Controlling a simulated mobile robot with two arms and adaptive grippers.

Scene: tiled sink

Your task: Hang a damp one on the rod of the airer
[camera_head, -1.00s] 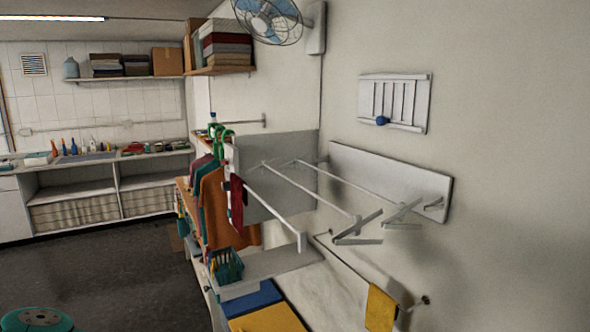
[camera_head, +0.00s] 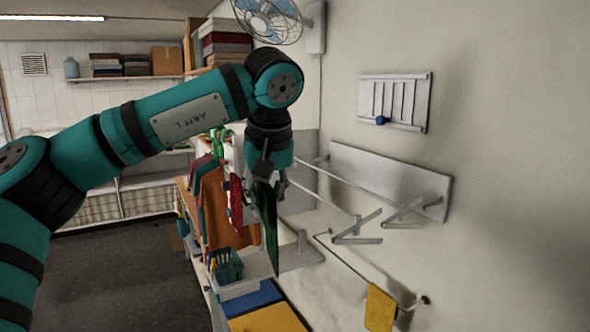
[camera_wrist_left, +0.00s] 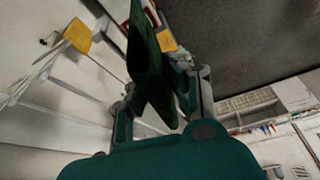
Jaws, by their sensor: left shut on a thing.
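My left gripper (camera_head: 266,182) hangs down from the teal arm in the middle of the head view. It is shut on a dark green cloth (camera_head: 270,225), which hangs below the fingers. The cloth also shows in the left wrist view (camera_wrist_left: 147,62), between the fingers. The wall airer (camera_head: 385,180) has pale rods (camera_head: 338,187) reaching out from a white wall plate. The gripper and cloth appear in front of the rods' near end; I cannot tell how far apart they are. A red cloth (camera_head: 236,200) hangs left of the gripper. My right gripper is not in view.
A yellow cloth (camera_head: 380,308) hangs on a lower wall rail. Orange and other garments (camera_head: 216,205) hang at the left. A teal basket (camera_head: 225,266) of tools stands below, beside blue and yellow mats (camera_head: 268,318). A fan (camera_head: 267,18) is above.

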